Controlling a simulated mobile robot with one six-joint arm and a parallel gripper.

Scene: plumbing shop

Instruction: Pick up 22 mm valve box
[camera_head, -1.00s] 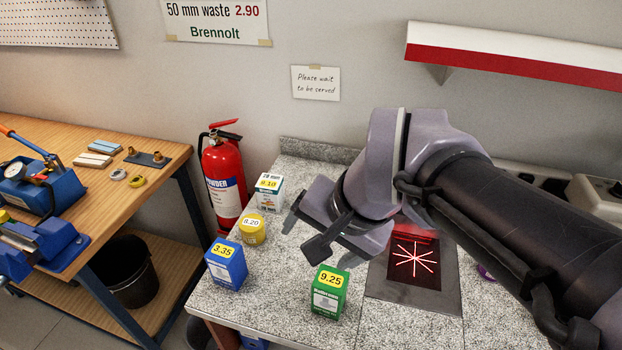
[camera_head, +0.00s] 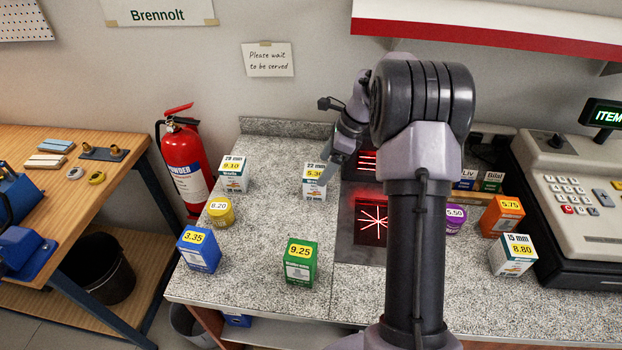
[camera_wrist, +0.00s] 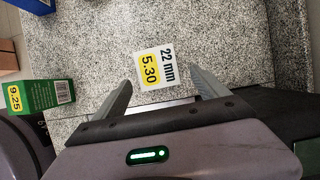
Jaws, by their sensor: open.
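The 22 mm valve box (camera_head: 314,181) is white with a yellow 5.30 label and stands on the speckled counter at the back, left of the scanner. In the wrist view the box (camera_wrist: 155,68) shows its top, marked 22 mm and 5.30, ahead of and between the fingers. My gripper (camera_wrist: 160,85) is open and empty, its two fingers spread to either side of the box's near end. In the head view my gripper (camera_head: 340,158) is beside the box's right side, partly hidden by my own arm.
A white 9.10 box (camera_head: 234,176), a yellow 6.20 tub (camera_head: 221,213), a blue 3.35 box (camera_head: 199,251) and a green 9.25 box (camera_head: 299,265) stand to the left and front. The scanner (camera_head: 371,222) is right; a till (camera_head: 575,190) stands further right.

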